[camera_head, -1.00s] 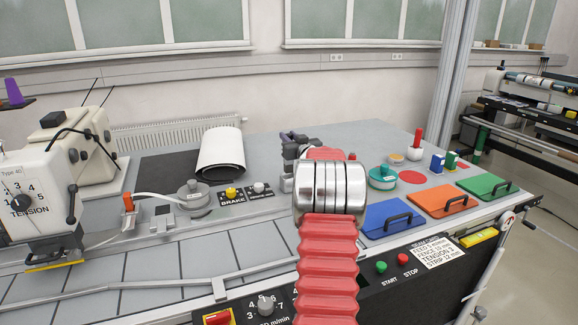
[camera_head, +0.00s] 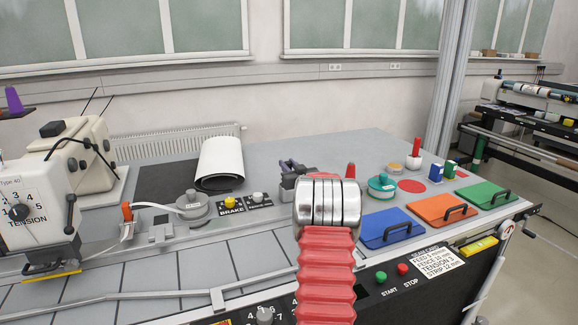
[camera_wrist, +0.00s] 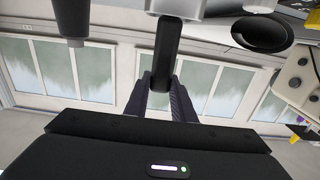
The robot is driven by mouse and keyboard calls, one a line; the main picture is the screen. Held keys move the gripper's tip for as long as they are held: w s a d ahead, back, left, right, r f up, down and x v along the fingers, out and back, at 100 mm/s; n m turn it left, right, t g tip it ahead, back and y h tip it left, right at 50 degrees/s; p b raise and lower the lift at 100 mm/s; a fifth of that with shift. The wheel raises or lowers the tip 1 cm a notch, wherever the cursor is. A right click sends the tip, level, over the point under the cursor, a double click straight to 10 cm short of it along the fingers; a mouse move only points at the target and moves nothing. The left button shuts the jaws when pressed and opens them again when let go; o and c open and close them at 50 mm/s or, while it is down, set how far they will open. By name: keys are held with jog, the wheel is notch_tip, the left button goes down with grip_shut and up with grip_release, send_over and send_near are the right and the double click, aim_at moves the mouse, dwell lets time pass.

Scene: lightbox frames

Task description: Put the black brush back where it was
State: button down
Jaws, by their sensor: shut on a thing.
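My gripper (camera_wrist: 160,98) is shut on the black brush (camera_wrist: 168,50), a long dark piece between the two fingers in the wrist view. In the head view my gripper (camera_head: 292,168) shows as a dark shape over the grey table, partly behind my red and silver arm. The brush cannot be made out there. Whether it touches the table cannot be told.
A green round piece (camera_head: 381,187), a red disc (camera_head: 411,186) and blue (camera_head: 393,227), orange (camera_head: 441,208) and green (camera_head: 487,195) plates lie to the right.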

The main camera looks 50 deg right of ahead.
jog(key=shift+f, duration=0.1)
jog(key=c, duration=1.5)
grip_release()
jog(key=shift+s+a, duration=0.35)
jog(key=shift+s, duration=0.25)
jog(key=v, duration=1)
jog(key=shift+s+a, duration=0.2)
jog(key=shift+s, duration=0.05)
jog(key=shift+w, duration=0.1)
